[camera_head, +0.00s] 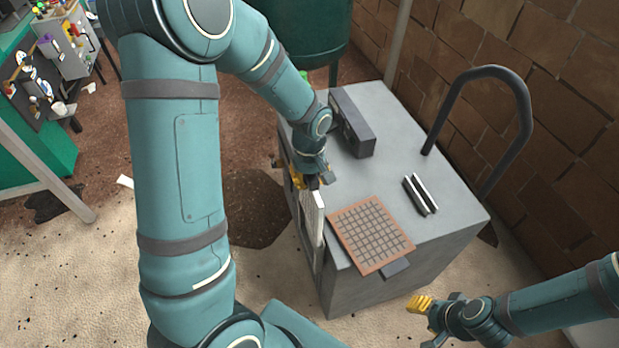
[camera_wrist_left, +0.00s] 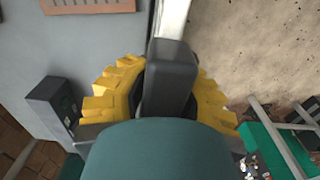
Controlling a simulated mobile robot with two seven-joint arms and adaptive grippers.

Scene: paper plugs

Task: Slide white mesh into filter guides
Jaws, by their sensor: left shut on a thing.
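The white mesh (camera_head: 313,222) is a pale, thin panel seen nearly edge-on, upright along the left side of the grey cabinet (camera_head: 365,290). My left gripper (camera_head: 311,183) is shut on its dark handle (camera_wrist_left: 174,75), with yellow fingers on both sides. In the left wrist view a white strip of the mesh (camera_wrist_left: 172,18) runs out beyond the handle. I cannot tell whether the mesh sits inside guides; the cabinet's left face is mostly hidden. My right gripper (camera_head: 420,304) is empty, at the lower right in front of the cabinet; its opening is unclear.
A brown-framed mesh (camera_head: 370,234) with a dark tab lies on the cabinet top. A dark grey box (camera_head: 352,124) and a black-and-white slotted piece (camera_head: 420,195) are also there. A dark curved bar (camera_head: 525,110) rises at the right, near the brick wall (camera_head: 570,60).

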